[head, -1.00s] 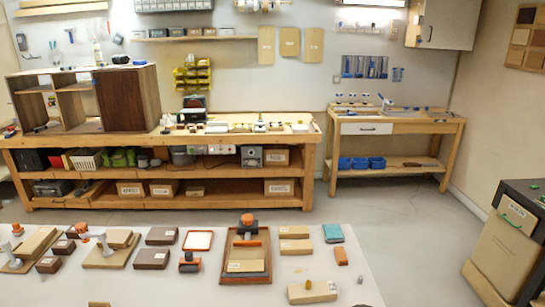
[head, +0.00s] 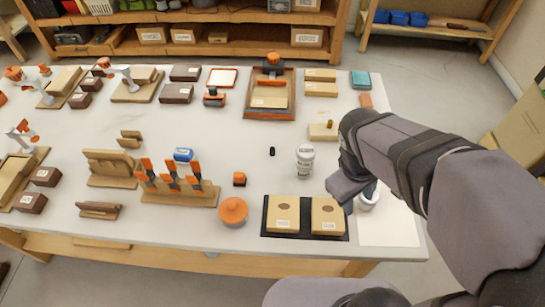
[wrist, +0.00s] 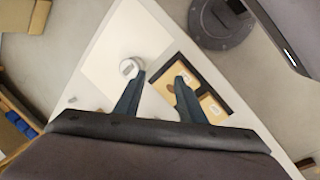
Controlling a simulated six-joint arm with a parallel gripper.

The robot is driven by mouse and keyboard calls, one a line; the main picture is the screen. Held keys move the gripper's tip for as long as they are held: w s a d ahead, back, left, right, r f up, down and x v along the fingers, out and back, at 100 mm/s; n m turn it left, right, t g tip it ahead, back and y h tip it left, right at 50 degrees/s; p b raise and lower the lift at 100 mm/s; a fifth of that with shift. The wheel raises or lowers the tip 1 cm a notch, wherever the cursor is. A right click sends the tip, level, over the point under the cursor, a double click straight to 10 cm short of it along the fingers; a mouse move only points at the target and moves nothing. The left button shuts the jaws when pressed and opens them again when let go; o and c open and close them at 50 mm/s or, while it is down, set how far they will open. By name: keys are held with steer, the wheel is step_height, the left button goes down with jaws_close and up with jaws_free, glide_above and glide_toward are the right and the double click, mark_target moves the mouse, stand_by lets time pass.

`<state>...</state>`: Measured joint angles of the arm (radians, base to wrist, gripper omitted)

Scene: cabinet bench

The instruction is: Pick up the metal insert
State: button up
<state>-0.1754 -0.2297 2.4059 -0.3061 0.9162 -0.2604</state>
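My gripper (head: 347,195) hangs above the right front of the table, beside a dark tray (head: 268,240) with two labelled tan boxes. A small grey piece (wrist: 72,99) lies near the table edge in the wrist view. It may be the metal insert, but it is too small to tell. My arm hides that spot in the head view.
A white jar (head: 305,160), a small black piece (head: 272,151) and an orange round lidded pot (head: 233,211) stand left of my gripper. A tan block (head: 323,132) lies behind. Clamps and fixtures fill the left side. A white sheet (head: 390,228) lies at the front right.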

steer(key=w+a+f+n+t+h+b, duration=0.2)
steer(key=w+a+n+t+b, duration=0.5)
steer(key=w+n, duration=0.65)
steer(key=w+a+r+n+t+y+b, duration=0.2)
steer(key=a+n+t+b, duration=0.15)
steer(key=a+n, duration=0.4)
steer(key=w+a+r+n+t+y+b, duration=0.1)
steer(key=a+r+n+t+y+b, duration=0.1)
steer(key=a+n+b, duration=0.4)
steer(key=n+p, duration=0.1)
steer(key=p, duration=0.2)
glide_toward(272, 150)
steer(key=shift+w+a+r+h, duration=0.1)
steer(key=shift+w+h, duration=0.05)
steer(key=shift+w, duration=0.25)
steer(key=shift+w+a+r+h, duration=0.1)
steer(key=shift+w+a+h, duration=0.05)
steer(key=shift+w, duration=0.25)
steer(key=shift+f, duration=0.4)
steer(key=shift+x, duration=3.65)
steer(key=shift+s+d+f, duration=0.1)
steer(key=shift+d+f, duration=0.05)
